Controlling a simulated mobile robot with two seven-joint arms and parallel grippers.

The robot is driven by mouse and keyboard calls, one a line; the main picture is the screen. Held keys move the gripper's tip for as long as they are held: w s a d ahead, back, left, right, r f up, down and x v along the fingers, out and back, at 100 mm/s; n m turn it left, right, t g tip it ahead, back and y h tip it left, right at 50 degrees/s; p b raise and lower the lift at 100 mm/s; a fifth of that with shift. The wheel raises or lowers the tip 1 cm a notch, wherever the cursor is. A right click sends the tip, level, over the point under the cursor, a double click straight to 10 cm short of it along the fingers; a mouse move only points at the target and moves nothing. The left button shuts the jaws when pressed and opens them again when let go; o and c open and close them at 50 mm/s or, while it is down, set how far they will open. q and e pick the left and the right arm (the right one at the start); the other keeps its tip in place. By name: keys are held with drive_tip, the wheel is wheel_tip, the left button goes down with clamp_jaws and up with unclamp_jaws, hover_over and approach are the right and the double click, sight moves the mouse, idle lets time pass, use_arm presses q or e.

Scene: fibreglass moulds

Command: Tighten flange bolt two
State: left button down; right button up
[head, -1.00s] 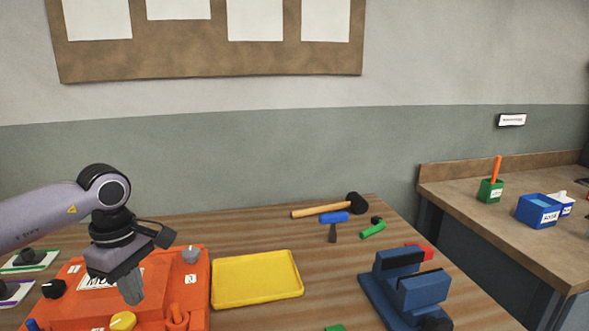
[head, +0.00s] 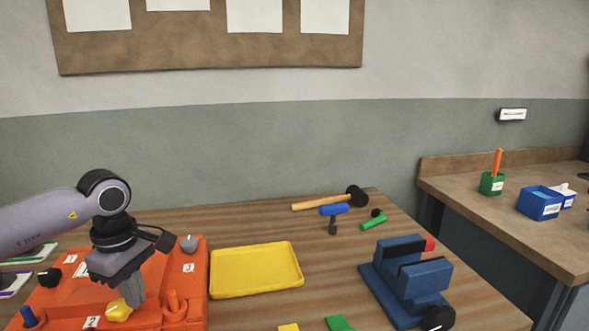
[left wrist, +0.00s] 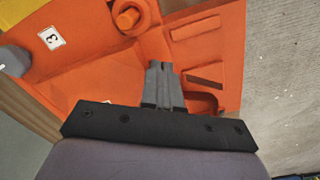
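The orange mould (head: 70,300) lies at the left of the bench. It carries a black knob-headed bolt (head: 49,277), a yellow one (head: 118,311) beside label 2 and a grey one (head: 188,243) beside label 3. My left gripper (head: 134,297) points down at the yellow bolt, and its fingertips overlap the bolt's upper right side. I cannot tell whether they touch. In the left wrist view its fingers (left wrist: 163,75) lie side by side with only a thin seam between. The yellow bolt is hidden there; the grey bolt (left wrist: 14,61) shows. My right gripper is out of view.
An orange upright peg (head: 173,304) stands on the mould just right of my fingers. A yellow tray (head: 256,270) lies right of the mould. A blue vice (head: 408,280), a mallet (head: 325,202) and a blue-headed hammer (head: 333,210) lie farther right.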

sight(126, 309)
use_arm(q)
drive_tip(key=shift+s+f, duration=0.3)
drive_tip(key=shift+f, duration=0.4)
drive_tip(key=shift+s+a, duration=0.15)
drive_tip(key=shift+s, duration=0.15)
drive_tip(key=shift+s+a, duration=0.25)
drive_tip(key=shift+s, duration=0.35)
drive_tip(key=shift+s+d, duration=0.1)
drive_tip(key=shift+d, duration=0.2)
wheel_tip(126, 309, up, 6)
drive_tip(key=p, duration=0.4)
drive_tip(key=shift+r, duration=0.2)
